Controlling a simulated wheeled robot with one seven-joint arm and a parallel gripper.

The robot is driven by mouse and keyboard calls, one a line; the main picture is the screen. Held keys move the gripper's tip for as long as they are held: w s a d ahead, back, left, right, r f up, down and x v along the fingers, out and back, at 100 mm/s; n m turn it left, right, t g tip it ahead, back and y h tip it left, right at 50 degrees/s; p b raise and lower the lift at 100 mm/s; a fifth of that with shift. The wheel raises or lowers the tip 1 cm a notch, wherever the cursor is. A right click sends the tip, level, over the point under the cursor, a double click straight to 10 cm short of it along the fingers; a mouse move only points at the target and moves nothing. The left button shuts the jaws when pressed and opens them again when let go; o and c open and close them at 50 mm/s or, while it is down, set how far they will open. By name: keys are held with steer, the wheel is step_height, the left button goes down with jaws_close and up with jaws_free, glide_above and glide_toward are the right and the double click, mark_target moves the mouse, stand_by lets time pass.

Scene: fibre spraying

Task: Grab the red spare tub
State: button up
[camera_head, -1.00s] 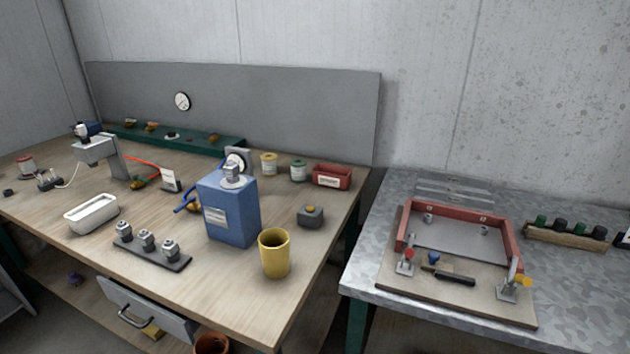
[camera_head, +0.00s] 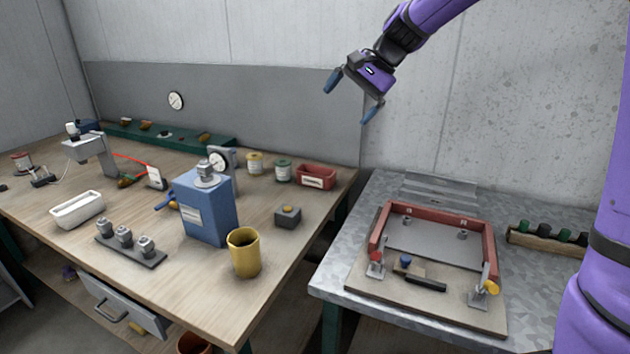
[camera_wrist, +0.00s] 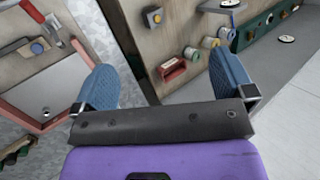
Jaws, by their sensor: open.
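The red spare tub (camera_head: 316,176) is a small open-topped box with a white label on its front. My gripper (camera_head: 350,97) is open and empty, high above the benches near the back wall, up and to the right of the tub in the head view. Its spread fingers also show in the wrist view (camera_wrist: 165,88).
A grey block (camera_head: 287,217), blue can (camera_head: 205,210) and yellow cup (camera_head: 243,253) stand nearer. A grey back panel (camera_head: 300,115) rises behind. A metal table (camera_head: 335,270) holds a red-framed fixture (camera_head: 488,250).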

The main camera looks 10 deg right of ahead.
steer(key=w+d+f+m+t+y, duration=0.1)
steer(key=w+f+m+y, duration=0.25)
steer(key=w+f, duration=0.6)
steer(key=w+f+m+y, duration=0.2)
steer(key=w+f+m, duration=0.3)
steer(key=w, duration=0.8)
steer(key=m+t+y, duration=0.3)
steer(key=m+t, duration=0.4)
steer(key=m, duration=0.2)
glide_toward(325, 173)
steer(key=s+a+r, duration=0.2)
steer(key=a+r, duration=0.1)
steer(key=shift+s+a, duration=0.1)
steer(key=shift+a, duration=0.05)
steer(key=shift+f, duration=0.15)
steer(key=shift+w+a, duration=0.25)
steer(key=shift+w, duration=0.05)
steer(key=shift+f+x, duration=0.15)
steer(key=shift+x, duration=1.45)
steer(key=shift+f+x, duration=0.2)
steer(key=shift+x, duration=1.45)
steer(key=shift+w+d, duration=0.1)
steer(key=shift+w, duration=0.05)
steer(key=shift+c, duration=0.5)
